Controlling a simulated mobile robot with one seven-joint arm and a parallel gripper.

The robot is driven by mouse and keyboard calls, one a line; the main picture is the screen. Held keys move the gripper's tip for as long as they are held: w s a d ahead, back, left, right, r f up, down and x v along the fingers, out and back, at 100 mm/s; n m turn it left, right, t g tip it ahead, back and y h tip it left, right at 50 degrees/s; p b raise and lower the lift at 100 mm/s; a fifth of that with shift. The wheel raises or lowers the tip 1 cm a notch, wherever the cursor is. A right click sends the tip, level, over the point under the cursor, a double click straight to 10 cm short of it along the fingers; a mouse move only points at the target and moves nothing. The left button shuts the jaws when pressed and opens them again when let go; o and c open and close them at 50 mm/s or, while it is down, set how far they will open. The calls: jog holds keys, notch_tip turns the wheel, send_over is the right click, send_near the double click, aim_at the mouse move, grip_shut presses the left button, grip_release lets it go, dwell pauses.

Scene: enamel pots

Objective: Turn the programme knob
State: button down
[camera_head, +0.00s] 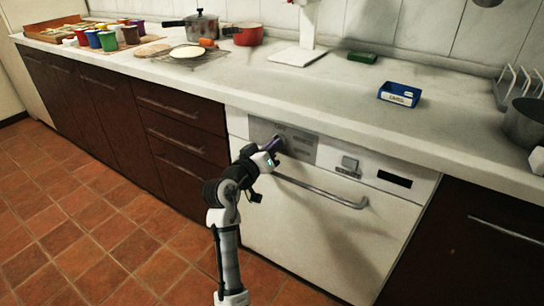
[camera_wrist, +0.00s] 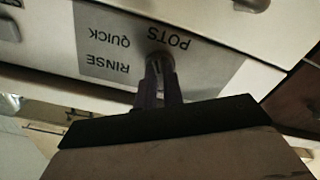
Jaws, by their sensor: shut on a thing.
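The programme knob (camera_wrist: 160,61) is a small grey round knob on a grey label panel (camera_head: 301,148) of the white dishwasher (camera_head: 320,219). The panel also shows in the wrist view (camera_wrist: 95,45), where its words RINSE, QUICK and POTS appear upside down around the knob. My gripper (camera_head: 279,143) reaches the panel from the front. In the wrist view its two dark fingers (camera_wrist: 158,79) are shut on the knob. The fingers cover much of the knob, so which word it points to cannot be told. In the head view the knob is hidden by my gripper.
A long bar handle (camera_head: 322,191) crosses the dishwasher front below the panel. A square button (camera_head: 349,163) and a dark display (camera_head: 394,179) sit to the right. The counter above holds a blue box (camera_head: 399,95), pots and cups. The tiled floor in front is clear.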

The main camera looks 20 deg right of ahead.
jog(key=m+b, duration=0.3)
jog(key=m, duration=0.1)
jog(key=shift+f+b, duration=0.2)
jog(key=shift+b, duration=0.15)
jog(key=shift+r+m+b, duration=0.15)
jog(key=shift+m+b, duration=0.55)
jog(key=shift+m, duration=0.2)
jog(key=c, duration=1.5)
grip_release()
